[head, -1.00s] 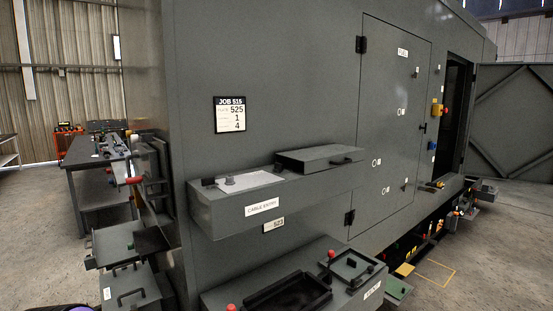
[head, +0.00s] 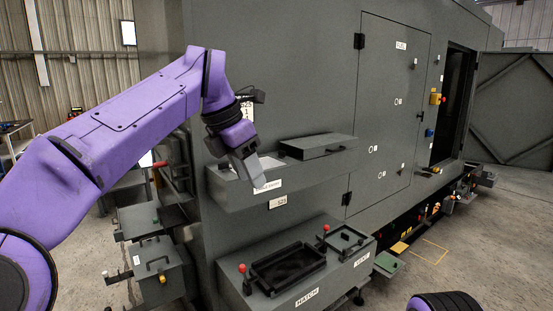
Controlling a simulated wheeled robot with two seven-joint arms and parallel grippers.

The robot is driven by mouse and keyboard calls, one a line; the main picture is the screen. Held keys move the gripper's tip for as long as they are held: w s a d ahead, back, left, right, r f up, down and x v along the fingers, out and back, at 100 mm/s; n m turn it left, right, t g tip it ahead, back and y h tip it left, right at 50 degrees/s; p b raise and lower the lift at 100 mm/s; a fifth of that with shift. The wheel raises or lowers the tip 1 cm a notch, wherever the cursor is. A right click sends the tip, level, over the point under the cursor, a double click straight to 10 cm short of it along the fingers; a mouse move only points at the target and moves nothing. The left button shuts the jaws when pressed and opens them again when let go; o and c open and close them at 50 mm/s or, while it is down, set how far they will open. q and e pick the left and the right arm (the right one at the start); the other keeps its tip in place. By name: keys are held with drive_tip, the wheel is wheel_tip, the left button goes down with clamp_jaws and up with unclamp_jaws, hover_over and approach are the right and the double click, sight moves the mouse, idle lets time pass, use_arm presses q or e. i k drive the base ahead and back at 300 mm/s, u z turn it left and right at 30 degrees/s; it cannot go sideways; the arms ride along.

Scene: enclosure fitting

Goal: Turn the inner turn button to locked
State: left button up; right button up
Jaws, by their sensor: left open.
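The ledge marked as cable entry (head: 226,195) juts from the grey enclosure wall, with a pale plate (head: 271,163) on its top left part. My left gripper (head: 257,182) points down over this plate and covers much of it. Its jaws are open, and I see nothing held in them. The inner turn button cannot be made out; the small knobs on the plate are mostly hidden behind the gripper. I cannot tell whether the gripper touches anything there. My right gripper is out of view.
Below is a lower box with a hatch frame (head: 288,270) and red-knobbed levers. A tall door panel (head: 387,120) with small fittings is at right.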

sight(282, 154)
drive_tip(key=z, duration=0.2)
drive_tip(key=i, duration=1.65)
drive_tip(key=u, duration=0.1)
